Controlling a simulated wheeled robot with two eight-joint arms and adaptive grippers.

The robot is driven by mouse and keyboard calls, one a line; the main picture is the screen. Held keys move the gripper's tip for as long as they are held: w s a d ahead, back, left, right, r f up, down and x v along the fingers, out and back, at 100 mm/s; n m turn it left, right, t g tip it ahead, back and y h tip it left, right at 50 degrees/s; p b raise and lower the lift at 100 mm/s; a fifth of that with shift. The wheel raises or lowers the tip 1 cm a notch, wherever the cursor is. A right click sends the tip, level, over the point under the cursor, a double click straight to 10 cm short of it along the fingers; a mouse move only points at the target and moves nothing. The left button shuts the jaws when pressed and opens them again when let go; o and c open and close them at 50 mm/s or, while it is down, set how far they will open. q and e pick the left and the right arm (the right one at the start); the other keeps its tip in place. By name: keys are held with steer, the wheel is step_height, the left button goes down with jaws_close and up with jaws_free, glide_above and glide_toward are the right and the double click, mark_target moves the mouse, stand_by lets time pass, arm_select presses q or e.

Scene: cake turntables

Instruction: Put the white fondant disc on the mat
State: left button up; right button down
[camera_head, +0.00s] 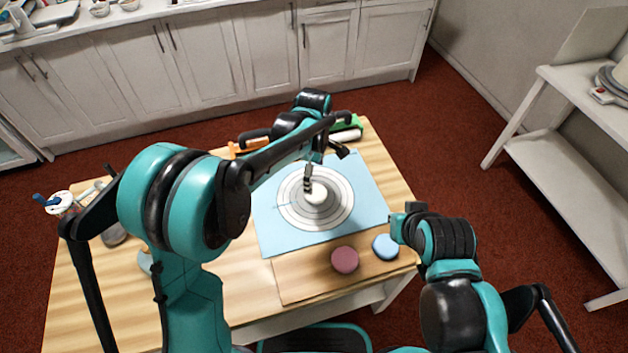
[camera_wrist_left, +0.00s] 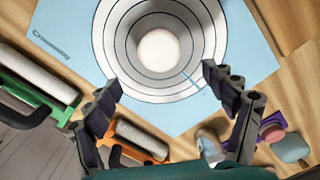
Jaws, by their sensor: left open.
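The white fondant disc (camera_head: 316,195) lies near the middle of a pale ringed circle on the blue mat (camera_head: 270,235). In the left wrist view the disc (camera_wrist_left: 159,50) shows as a round white patch at the rings' centre, with the blue mat (camera_wrist_left: 60,45) around them. My left gripper (camera_head: 309,180) is over the disc in the head view. In the wrist view its two dark fingers (camera_wrist_left: 160,85) are spread, with nothing between them. Contact with the disc does not show. My right arm's end (camera_head: 405,222) is right of the mat; its fingers are unclear.
A pink disc (camera_head: 344,260) and a blue disc (camera_head: 385,246) lie in front of the mat on a brown board (camera_head: 295,285). A green-handled roller (camera_wrist_left: 40,80) and an orange-handled roller (camera_wrist_left: 140,138) lie behind the mat. A white shelf (camera_head: 560,165) stands at right.

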arm_select(q)
steer(key=s+a+r+m+t, duration=0.3)
steer(key=s+a+r+m, duration=0.4)
steer(key=s+a+r, duration=0.4)
steer(key=s+a+m+t, duration=0.4)
steer(key=s+a+m, duration=0.2)
steer(key=s+m, duration=0.1)
steer(key=shift+s+a+f+m+p, duration=0.15)
steer(key=shift+s+f+m+p, duration=0.1)
steer(key=shift+s+m+p, duration=0.3)
